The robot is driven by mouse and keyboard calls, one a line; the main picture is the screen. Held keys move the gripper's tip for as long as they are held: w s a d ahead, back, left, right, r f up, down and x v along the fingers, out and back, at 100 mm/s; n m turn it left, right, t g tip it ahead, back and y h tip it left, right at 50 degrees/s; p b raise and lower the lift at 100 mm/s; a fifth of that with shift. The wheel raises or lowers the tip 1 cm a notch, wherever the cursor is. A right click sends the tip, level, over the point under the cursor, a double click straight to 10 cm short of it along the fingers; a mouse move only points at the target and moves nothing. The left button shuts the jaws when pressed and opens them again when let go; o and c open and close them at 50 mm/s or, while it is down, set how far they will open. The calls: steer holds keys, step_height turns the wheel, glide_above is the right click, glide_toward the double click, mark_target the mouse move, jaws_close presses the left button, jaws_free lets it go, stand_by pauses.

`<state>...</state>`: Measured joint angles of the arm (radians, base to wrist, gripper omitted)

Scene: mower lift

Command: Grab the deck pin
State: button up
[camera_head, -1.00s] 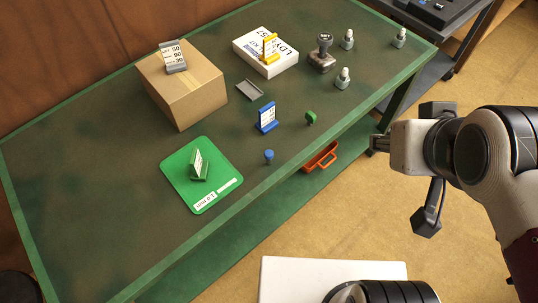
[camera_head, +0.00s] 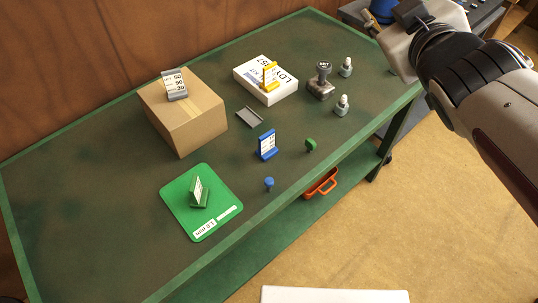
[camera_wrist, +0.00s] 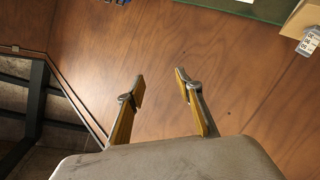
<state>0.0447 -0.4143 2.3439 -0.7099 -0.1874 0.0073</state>
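No label marks one piece as the deck pin. Small pin-like pieces stand upright on the green table: a blue round-headed pin (camera_head: 269,184) near the front edge, a green-headed pin (camera_head: 310,146) to its right, and two grey pins with pale tops, one near the right edge (camera_head: 342,106) and one behind it (camera_head: 346,67). My gripper (camera_wrist: 160,78) is open and empty in the wrist view, its two fingers apart before a wooden wall. In the head view my arm is at the upper right, beyond the table's right end, and the fingertips cannot be made out.
A cardboard box (camera_head: 185,122) with a grey sign, a white box (camera_head: 282,87) with a yellow sign, a grey stamp-like block (camera_head: 321,85), a blue sign (camera_head: 267,146), a grey bracket (camera_head: 250,117) and a green mat (camera_head: 177,204) with a green sign occupy the table. An orange tray (camera_head: 320,184) sits below.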

steer(key=w+a+f+n+g+y, duration=0.4)
steer(key=w+a+f+n+y, duration=0.45)
steer(key=a, duration=0.35)
steer(key=n+g+y, duration=0.1)
steer(key=g+y, duration=0.7)
steer(key=g, duration=0.4)
glide_toward(269, 185)
steer(key=shift+w+a+f, duration=0.1)
steer(key=shift+a+f, duration=0.1)
steer(key=shift+a, duration=0.35)
steer(key=shift+w+a+f, duration=0.1)
steer(key=shift+a+f, duration=0.1)
steer(key=shift+a, duration=0.35)
steer(key=shift+a, duration=0.1)
steer(key=shift+a, duration=1.2)
steer(key=shift+a+r, duration=0.1)
